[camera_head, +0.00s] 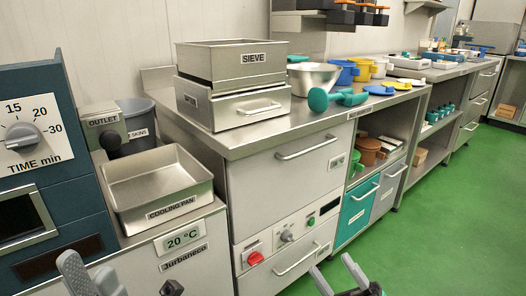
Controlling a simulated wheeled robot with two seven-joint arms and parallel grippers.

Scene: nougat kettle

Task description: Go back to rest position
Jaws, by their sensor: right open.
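My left gripper (92,276) shows at the bottom left edge, in front of the cooling pan's cabinet. Its grey fingertips are partly cut off by the frame, and I cannot tell how far apart they are. My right gripper (337,270) shows at the bottom, right of centre, above the green floor. Its fingers are spread apart with nothing between them. Both grippers are low in the view and apart from the counter.
A steel cooling pan (188,200) stands on the left cabinet. On the counter (262,137) are a sieve box (222,66), a steel bowl (308,80) and green-handled tools (318,99). The green floor (450,220) at the right is clear.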

